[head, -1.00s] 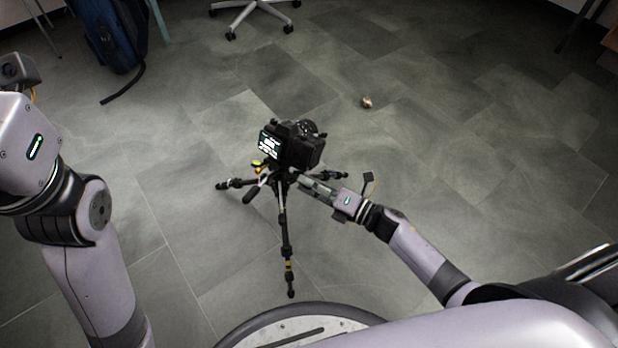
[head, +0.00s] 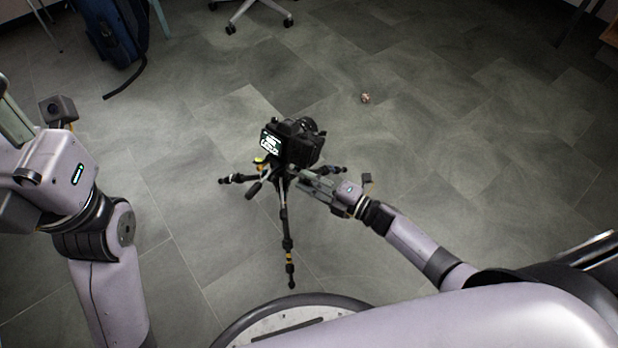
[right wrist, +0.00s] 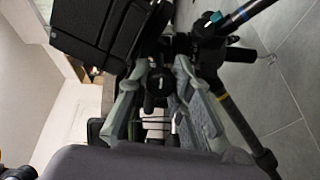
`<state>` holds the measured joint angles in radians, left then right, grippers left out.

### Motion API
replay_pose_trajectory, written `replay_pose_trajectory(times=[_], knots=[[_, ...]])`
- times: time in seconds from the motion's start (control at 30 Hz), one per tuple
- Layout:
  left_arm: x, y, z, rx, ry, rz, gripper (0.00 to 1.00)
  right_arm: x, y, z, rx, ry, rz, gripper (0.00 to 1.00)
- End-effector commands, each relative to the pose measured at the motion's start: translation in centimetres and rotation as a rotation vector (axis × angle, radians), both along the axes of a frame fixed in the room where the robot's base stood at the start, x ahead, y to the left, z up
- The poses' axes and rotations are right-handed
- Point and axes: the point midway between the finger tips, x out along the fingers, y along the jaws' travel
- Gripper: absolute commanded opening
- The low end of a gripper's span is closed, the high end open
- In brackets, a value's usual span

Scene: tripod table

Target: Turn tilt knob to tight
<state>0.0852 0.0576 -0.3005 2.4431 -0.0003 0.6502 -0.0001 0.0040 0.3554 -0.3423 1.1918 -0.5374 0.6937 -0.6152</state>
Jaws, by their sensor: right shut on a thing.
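A black camera (head: 292,142) with a lit screen sits on top of a tripod (head: 285,215) standing on the floor. My right gripper (head: 298,174) reaches in from the right to the tripod head just under the camera. In the right wrist view its two grey fingers (right wrist: 158,88) are closed on a dark knob (right wrist: 155,86), which seems to be the tilt knob. In the head view the knob is hidden by the gripper and camera. My left gripper (head: 14,115) is at the left edge, far from the tripod and partly cut off; its jaws cannot be judged.
A tripod handle (head: 253,190) points down-left from the head, and the legs spread over the tiled floor. A blue backpack (head: 112,35) and a chair base (head: 250,14) are at the back. A small round object (head: 365,98) lies behind the tripod.

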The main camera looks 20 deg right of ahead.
Motion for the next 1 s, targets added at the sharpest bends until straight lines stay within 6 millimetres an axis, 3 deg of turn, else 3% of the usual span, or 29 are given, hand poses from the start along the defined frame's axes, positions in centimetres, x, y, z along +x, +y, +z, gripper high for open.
replay_pose_trajectory(times=[0.37, 0.4, 0.53, 0.83, 1.0], knots=[[0.0, 0.0, -0.1, 0.001, 0.002, -0.001, 0.37, 0.0, 0.0, -0.1, 0.002, 0.005, -0.001, 0.00], [0.0, 0.0, -0.1, 0.001, 0.002, -0.001, 0.37, 0.0, 0.0, -0.1, 0.002, 0.004, -0.001, 0.22], [0.0, 0.0, -0.1, 0.001, 0.002, -0.001, 0.37, 0.0, 0.0, -0.1, 0.002, 0.004, -0.001, 0.30], [0.2, 0.0, 0.0, 0.004, 0.000, 0.002, 0.37, -0.1, -0.1, -0.1, 0.002, 0.003, 0.000, 0.30], [0.1, 0.0, 0.0, 0.003, 0.000, 0.001, 0.37, -1.6, -1.4, -0.1, 0.001, 0.005, 0.000, 0.30]])
